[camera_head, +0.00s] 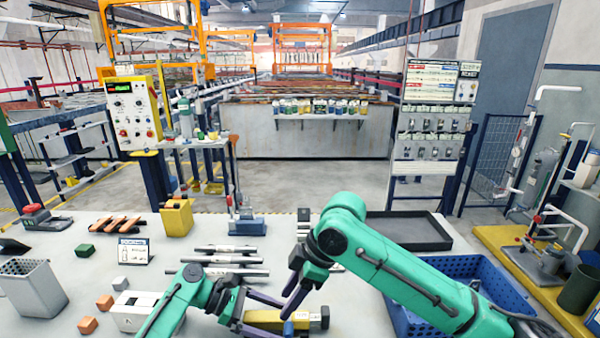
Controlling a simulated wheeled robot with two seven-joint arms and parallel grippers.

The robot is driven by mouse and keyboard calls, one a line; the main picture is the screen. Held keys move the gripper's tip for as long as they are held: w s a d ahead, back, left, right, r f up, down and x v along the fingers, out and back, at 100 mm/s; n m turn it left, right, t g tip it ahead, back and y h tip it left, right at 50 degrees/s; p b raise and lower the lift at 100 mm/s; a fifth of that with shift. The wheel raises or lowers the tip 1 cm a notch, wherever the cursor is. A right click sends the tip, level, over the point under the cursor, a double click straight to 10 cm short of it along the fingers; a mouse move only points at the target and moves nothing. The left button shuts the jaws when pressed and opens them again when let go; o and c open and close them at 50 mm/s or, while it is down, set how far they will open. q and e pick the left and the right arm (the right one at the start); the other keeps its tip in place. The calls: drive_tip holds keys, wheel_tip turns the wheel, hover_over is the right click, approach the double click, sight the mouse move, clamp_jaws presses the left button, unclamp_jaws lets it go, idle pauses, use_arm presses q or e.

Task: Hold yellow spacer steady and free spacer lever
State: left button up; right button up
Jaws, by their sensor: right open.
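A yellow spacer (265,317) lies low in the picture on the grey table, with a silver part and a dark end to its right. A small blue piece (288,328) shows on it; I cannot clearly make out the lever. My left gripper (270,318) reaches in from the left, its purple fingers on either side of the yellow body. I cannot tell whether they press on it. My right gripper (288,297) is open and empty, pointing down just above the spacer. The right arm hides part of the table behind it.
Several metal bars (228,260) lie behind the grippers. A black tray (408,244) and a blue crate (512,298) are at right.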

use_arm(q)
drive_tip(key=c, duration=0.5)
drive_tip(key=shift+o, duration=0.2)
idle(0.3)
clamp_jaws()
idle(0.9)
